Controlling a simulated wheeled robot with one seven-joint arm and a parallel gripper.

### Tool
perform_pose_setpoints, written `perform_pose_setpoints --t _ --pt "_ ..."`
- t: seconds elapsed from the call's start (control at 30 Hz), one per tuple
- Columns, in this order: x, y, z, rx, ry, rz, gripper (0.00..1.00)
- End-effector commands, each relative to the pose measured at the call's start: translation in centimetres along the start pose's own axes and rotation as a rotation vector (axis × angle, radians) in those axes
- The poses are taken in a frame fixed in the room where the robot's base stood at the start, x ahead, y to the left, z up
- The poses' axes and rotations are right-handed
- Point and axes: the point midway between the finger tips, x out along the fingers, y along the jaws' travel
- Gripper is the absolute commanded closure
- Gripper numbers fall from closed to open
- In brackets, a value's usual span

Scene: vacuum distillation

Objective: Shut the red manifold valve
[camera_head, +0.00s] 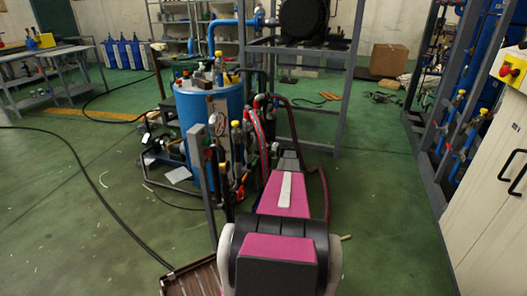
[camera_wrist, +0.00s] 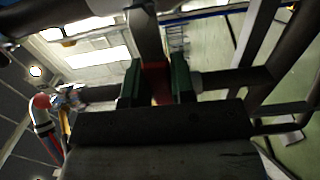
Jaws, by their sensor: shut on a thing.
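The red valve handle (camera_wrist: 157,84) shows in the wrist view between the two green finger pads of my gripper (camera_wrist: 157,88). The pads press on it from both sides, so my gripper is shut on it. A dark pipe runs left and right behind the fingers. Only a narrow red part of the handle shows, and I cannot tell how far it is turned. In the head view my pink and grey arm reaches forward to the manifold (camera_head: 232,155) beside the blue tank, and its end is largely hidden among pipes and red hoses.
A blue tank (camera_head: 205,118) stands just behind the manifold. Red hoses (camera_head: 262,125) loop close to my arm. A grey metal frame (camera_head: 342,100) rises behind. A pale cabinet (camera_head: 490,200) stands at right. Green floor is free between it and my arm.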

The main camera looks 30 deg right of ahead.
Motion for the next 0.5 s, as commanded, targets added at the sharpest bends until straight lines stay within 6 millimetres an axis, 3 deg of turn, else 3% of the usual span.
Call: perform_pose_setpoints --t 0.4,0.43,0.5 --pt "-0.18 0.07 0.07 0.016 -0.002 0.001 1.00" --pt "-0.18 0.07 0.07 0.016 -0.002 0.001 0.70" --pt "-0.15 0.08 0.07 0.015 -0.002 0.001 0.51"
